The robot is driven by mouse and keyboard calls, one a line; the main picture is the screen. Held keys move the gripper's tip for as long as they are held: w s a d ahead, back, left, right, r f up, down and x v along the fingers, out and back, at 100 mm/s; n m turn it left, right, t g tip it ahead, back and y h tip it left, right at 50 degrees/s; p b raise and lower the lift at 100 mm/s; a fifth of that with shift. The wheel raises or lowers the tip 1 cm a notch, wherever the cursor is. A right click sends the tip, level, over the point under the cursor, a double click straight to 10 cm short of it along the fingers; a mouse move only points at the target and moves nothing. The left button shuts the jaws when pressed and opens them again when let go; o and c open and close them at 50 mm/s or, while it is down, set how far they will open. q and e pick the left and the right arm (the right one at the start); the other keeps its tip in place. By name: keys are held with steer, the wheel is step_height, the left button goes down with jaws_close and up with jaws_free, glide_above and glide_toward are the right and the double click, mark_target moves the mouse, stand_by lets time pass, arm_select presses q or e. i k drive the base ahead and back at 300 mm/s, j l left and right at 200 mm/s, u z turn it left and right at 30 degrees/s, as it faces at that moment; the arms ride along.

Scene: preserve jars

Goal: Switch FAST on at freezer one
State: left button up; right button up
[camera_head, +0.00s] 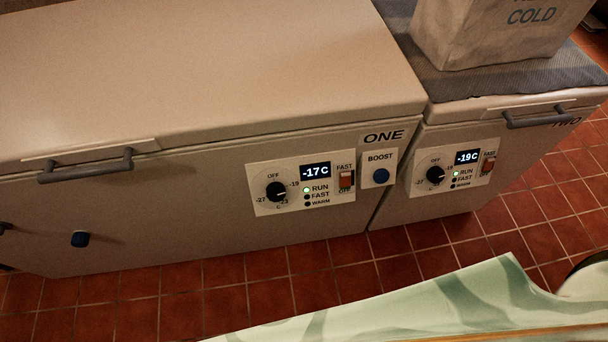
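Freezer one (190,80) is a large closed chest freezer filling the left and middle of the head view, marked ONE. Its control panel (303,184) shows a display (315,172) reading -17C and a round black dial (276,191). Neither gripper is in view.
A BOOST box (379,170) with a blue button sits right of the panel. Freezer two (455,165) reads -19C, with a similar panel; a cloth (480,82) and a bag marked COLD (490,35) lie on it. A pale green patterned surface (430,305) fills the lower right.

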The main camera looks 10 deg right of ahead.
mark_target(345, 177)
steer(key=z, duration=0.85)
